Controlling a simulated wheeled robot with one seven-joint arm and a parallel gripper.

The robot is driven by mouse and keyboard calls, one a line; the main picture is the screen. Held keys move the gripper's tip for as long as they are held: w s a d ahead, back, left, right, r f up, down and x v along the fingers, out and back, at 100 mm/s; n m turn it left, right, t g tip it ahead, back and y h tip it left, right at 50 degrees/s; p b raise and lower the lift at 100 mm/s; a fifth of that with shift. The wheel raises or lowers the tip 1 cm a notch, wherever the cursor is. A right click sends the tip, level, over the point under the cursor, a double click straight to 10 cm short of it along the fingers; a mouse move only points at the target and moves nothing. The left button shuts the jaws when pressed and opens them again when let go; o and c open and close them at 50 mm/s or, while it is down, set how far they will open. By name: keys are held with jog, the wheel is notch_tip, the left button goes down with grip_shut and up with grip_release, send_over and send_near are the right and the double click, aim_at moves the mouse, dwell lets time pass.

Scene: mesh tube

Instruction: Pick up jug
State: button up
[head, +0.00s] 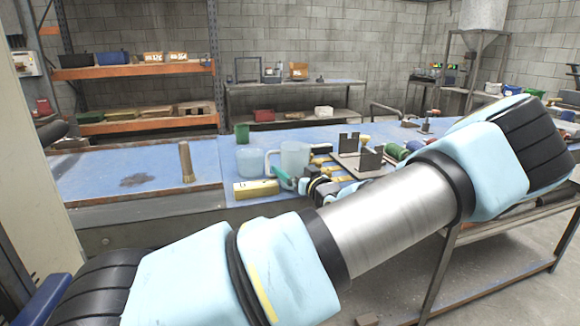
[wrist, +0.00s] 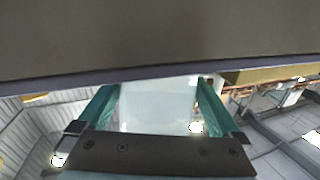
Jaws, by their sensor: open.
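The jug (head: 295,157) is a pale, translucent blue vessel with a handle on its left side. It stands upright on the blue bench top in the head view. My gripper (head: 284,180) is at the near side of the jug, low down, with its teal fingers partly hidden by my wrist. In the wrist view my gripper (wrist: 158,92) has its two teal fingers spread apart. A pale surface, which looks like the jug (wrist: 158,108), fills the gap between them. I cannot tell whether either finger touches it.
A second pale blue container (head: 250,161) stands just left of the jug, with a green cup (head: 242,134) behind. A yellow box (head: 256,189) lies at the bench's front edge. Grey metal brackets (head: 369,160) and green rolls stand to the right. The left bench top is mostly clear.

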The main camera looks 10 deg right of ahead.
jog(key=c, duration=1.3)
jog(key=shift+c, duration=0.3)
jog(key=shift+r, duration=0.1)
